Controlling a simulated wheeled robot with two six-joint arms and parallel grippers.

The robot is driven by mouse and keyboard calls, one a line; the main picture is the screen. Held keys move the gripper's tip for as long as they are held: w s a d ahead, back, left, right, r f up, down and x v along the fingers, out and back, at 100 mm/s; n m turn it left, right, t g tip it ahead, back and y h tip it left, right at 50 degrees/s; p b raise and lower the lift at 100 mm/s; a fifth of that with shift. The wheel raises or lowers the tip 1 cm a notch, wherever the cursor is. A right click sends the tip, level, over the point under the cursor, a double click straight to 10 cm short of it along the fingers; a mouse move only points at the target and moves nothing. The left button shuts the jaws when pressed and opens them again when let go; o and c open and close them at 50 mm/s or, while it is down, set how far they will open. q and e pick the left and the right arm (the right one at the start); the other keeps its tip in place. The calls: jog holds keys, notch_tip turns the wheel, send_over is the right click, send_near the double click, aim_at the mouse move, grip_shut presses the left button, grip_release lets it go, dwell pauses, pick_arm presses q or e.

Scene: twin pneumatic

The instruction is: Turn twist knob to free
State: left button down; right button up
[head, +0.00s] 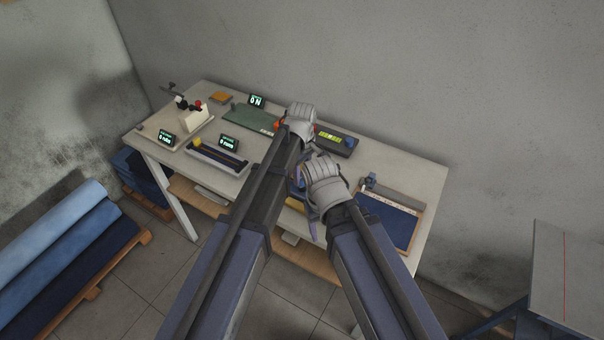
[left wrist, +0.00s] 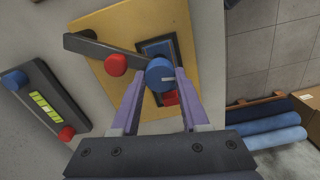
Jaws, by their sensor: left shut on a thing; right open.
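In the left wrist view, a round blue knob (left wrist: 160,74) with a pale mark sits at a small dark panel (left wrist: 152,48) on a yellow plate (left wrist: 105,22). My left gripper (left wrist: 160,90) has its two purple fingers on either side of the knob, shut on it. A dark lever (left wrist: 100,48) with a red knob (left wrist: 115,64) reaches across the plate to the blue knob. A red part (left wrist: 170,97) shows just below it. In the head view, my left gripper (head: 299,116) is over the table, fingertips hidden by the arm. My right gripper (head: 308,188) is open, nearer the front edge.
A blue board (head: 390,222) lies at the right. Several devices, including a slotted tray (head: 217,158), fill the table's left.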

pick_arm(q)
jog(key=m, duration=0.4)
jog(key=shift+m, duration=0.3)
jog(key=m, duration=0.4)
jog(key=shift+m, duration=0.3)
jog(key=m, duration=0.3)
jog(key=shift+m, duration=0.3)
jog(key=m, duration=0.4)
jog(key=shift+m, duration=0.3)
jog(key=m, duration=0.4)
jog(key=shift+m, duration=0.3)
jog(key=m, duration=0.3)
jog(key=shift+m, duration=0.3)
jog(key=m, duration=0.4)
jog(key=shift+m, duration=2.1)
